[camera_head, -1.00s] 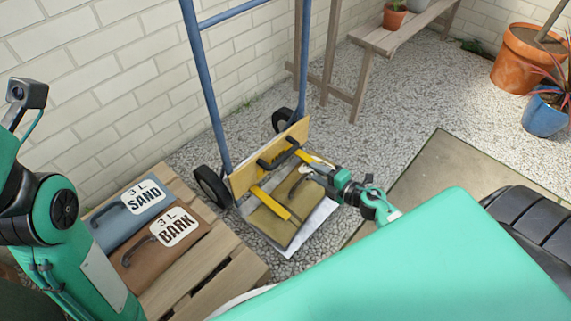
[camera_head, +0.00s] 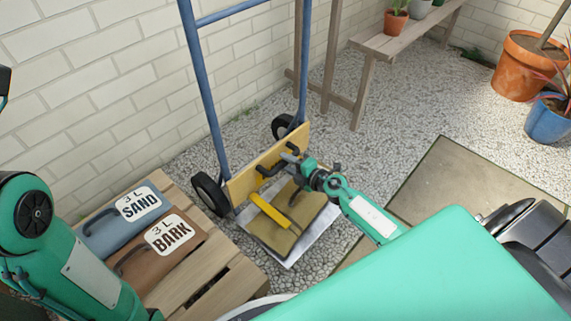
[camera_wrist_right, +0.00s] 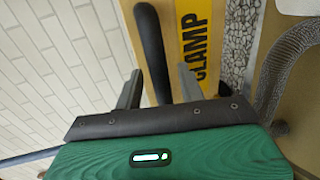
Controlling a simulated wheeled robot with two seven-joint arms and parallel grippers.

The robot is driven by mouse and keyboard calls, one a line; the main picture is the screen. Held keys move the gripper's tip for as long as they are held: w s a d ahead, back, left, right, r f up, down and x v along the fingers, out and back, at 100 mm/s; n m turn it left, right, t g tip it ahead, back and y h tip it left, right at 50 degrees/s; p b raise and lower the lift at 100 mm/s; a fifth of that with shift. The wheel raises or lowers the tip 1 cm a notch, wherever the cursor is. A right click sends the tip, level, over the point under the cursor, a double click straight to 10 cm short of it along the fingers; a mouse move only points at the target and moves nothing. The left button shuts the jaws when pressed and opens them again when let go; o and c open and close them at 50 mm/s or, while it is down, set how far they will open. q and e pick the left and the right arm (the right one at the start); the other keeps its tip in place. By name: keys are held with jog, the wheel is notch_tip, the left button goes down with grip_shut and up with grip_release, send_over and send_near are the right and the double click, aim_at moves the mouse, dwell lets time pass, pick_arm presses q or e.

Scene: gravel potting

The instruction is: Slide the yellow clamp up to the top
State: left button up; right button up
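The yellow clamp (camera_head: 240,188) is a wide board across the blue hand truck (camera_head: 207,95), low near the wheels. A dark handle sits on its front, and a yellow bar (camera_head: 268,210) juts forward over a brown bag (camera_head: 268,237). My right gripper (camera_head: 290,160) is at the handle and hides part of the clamp. In the right wrist view the black handle (camera_wrist_right: 151,45) runs between my open fingers (camera_wrist_right: 160,88), with gaps visible beside it. The yellow CLAMP label (camera_wrist_right: 196,35) is just to the right.
A wooden pallet (camera_head: 232,275) at the lower left carries the SAND bag (camera_head: 100,240) and BARK bag (camera_head: 135,268). A brick wall (camera_head: 100,80) stands behind the truck. A wooden bench (camera_head: 400,38) with pots is at the back right. Gravel lies between them.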

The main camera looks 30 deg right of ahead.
jog(key=shift+x, duration=0.75)
